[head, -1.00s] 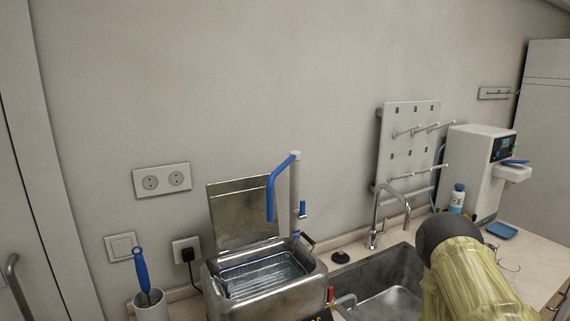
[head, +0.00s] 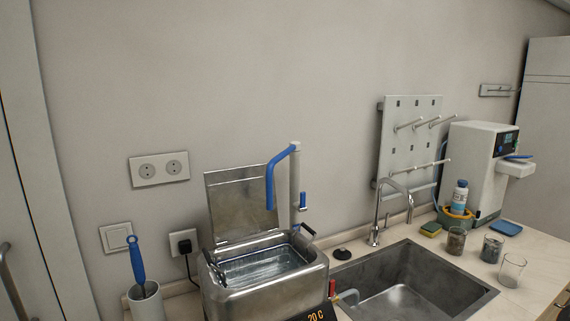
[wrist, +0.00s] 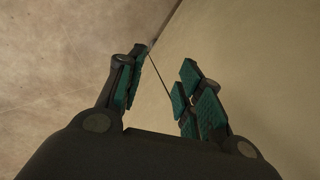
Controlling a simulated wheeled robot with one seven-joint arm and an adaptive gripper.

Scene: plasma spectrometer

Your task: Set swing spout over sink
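A blue bent spout (head: 271,180) sits on top of a grey upright post (head: 295,190) behind the steel bath. Its free end hangs down to the left, above the bath side and away from the sink. A small blue lever (head: 303,201) is on the post. The steel sink (head: 455,301) is to the right, with a curved metal tap (head: 378,215) at its back edge. My gripper (wrist: 160,72) shows only in the wrist view. Its teal-padded fingers are apart with nothing between them, and it faces plain beige surfaces.
The steel bath (head: 260,298) has its lid raised and liquid inside. Several beakers, including a clear one (head: 512,270), stand right of the sink. A peg rack (head: 405,150) is on the wall.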

